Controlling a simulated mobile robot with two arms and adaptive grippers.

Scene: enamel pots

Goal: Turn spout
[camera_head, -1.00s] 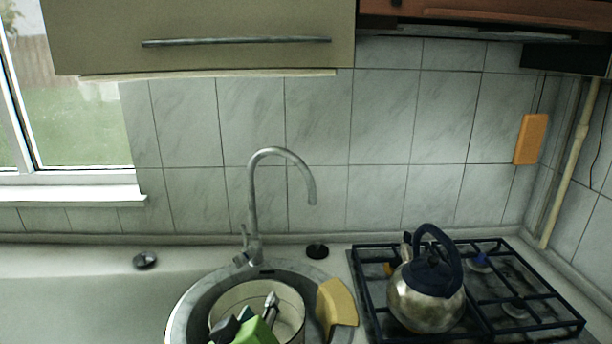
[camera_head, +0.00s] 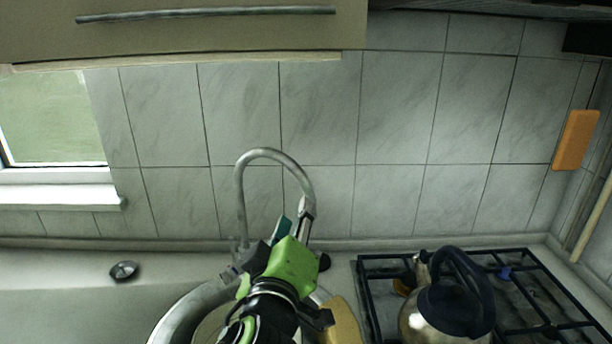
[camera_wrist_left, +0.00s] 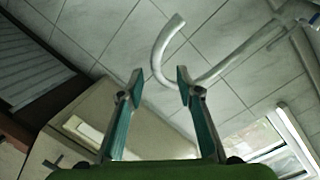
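The grey curved spout (camera_head: 268,153) of the tap rises behind the sink and arcs to the right. Its outlet end points down and meets my left gripper's fingertips in the head view. My left gripper (camera_head: 297,215) comes up from the front, over the sink, with its green body hiding the lower tap. In the left wrist view the fingers (camera_wrist_left: 160,78) are open, and the spout (camera_wrist_left: 168,34) shows across the gap between their tips. I cannot tell whether a finger touches it. My right gripper is in neither view.
The round sink (camera_head: 172,322) lies under my arm with a yellow thing (camera_head: 345,325) at its right edge. A kettle (camera_head: 425,322) stands on the hob (camera_head: 375,268) to the right. A small round metal thing (camera_head: 124,271) lies on the left counter. A cabinet (camera_head: 190,38) hangs above.

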